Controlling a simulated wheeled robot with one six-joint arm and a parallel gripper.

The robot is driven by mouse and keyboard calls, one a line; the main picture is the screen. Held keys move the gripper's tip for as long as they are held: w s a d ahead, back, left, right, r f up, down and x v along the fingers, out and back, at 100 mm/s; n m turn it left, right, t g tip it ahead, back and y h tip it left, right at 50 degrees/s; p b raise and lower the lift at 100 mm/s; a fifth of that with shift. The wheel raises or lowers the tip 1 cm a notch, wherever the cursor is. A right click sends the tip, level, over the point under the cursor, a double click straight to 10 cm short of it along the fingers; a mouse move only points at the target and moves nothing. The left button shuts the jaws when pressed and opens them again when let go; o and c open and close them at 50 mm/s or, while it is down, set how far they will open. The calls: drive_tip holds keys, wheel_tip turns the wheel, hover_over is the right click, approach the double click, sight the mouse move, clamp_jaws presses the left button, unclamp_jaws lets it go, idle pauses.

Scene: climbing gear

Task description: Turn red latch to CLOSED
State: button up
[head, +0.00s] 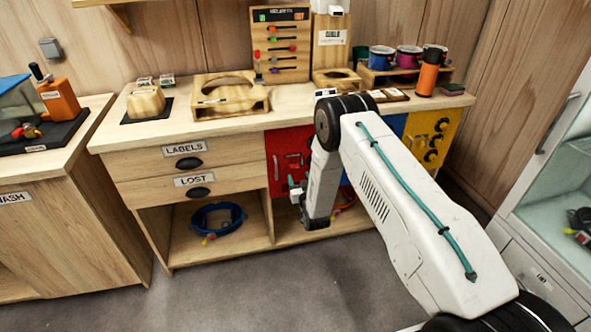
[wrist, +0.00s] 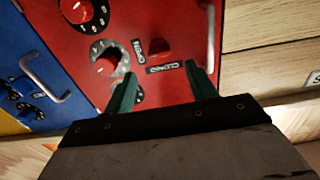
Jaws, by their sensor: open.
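The red latch (wrist: 159,48) is a small red piece on the red door (wrist: 185,20), seen in the wrist view. An OPEN label (wrist: 138,48) is to its left and a CLOSED label (wrist: 164,68) is just below it. Which label the latch points to I cannot tell. My gripper (wrist: 161,90) is open, its two green fingers apart, with the latch showing beyond the gap between them and not touched. In the head view the red door (head: 281,150) is partly hidden by my arm, and my gripper (head: 296,190) is in front of it.
Black numbered dials (wrist: 103,58) and a metal handle (wrist: 209,38) flank the latch on the red door. A blue door (wrist: 30,50) adjoins it. Wooden drawers (head: 190,163) are left of it in the head view. The grey floor in front is clear.

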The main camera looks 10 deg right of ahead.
sight(295, 167)
drive_tip(key=w, duration=0.6)
drive_tip(key=shift+w, duration=0.3)
drive_tip(key=c, duration=1)
